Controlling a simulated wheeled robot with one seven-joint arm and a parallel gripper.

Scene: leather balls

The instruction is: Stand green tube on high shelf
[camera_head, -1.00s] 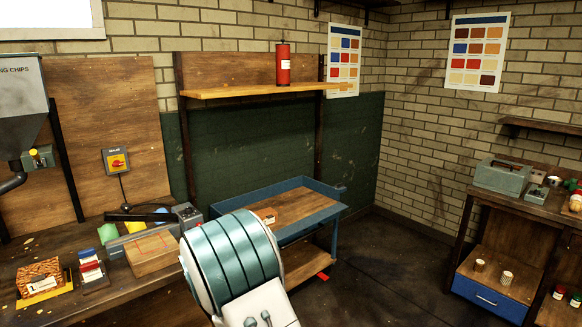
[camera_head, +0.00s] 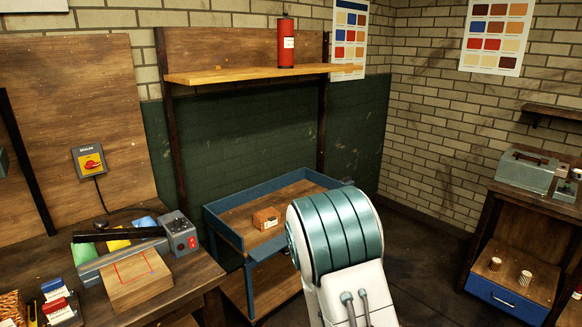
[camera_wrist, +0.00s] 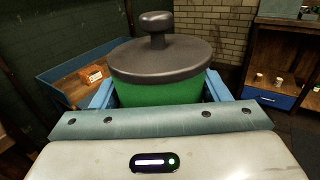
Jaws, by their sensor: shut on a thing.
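A green tube (camera_wrist: 158,94) with a dark grey knobbed lid shows in the wrist view. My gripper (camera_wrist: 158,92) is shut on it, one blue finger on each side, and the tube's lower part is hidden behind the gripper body. In the head view my arm hides the gripper and the tube. The high shelf (camera_head: 225,76) is a light wooden board on dark posts against the back wall. A red tube (camera_head: 286,42) with a dark cap and a white label stands upright on its right half.
A blue-rimmed cart (camera_head: 228,236) stands below the shelf with a small orange-brown box (camera_head: 265,219) on it. A workbench (camera_head: 190,280) is at left, holding a wooden block (camera_head: 138,284) and a grey control box (camera_head: 181,236). The shelf's left half is clear.

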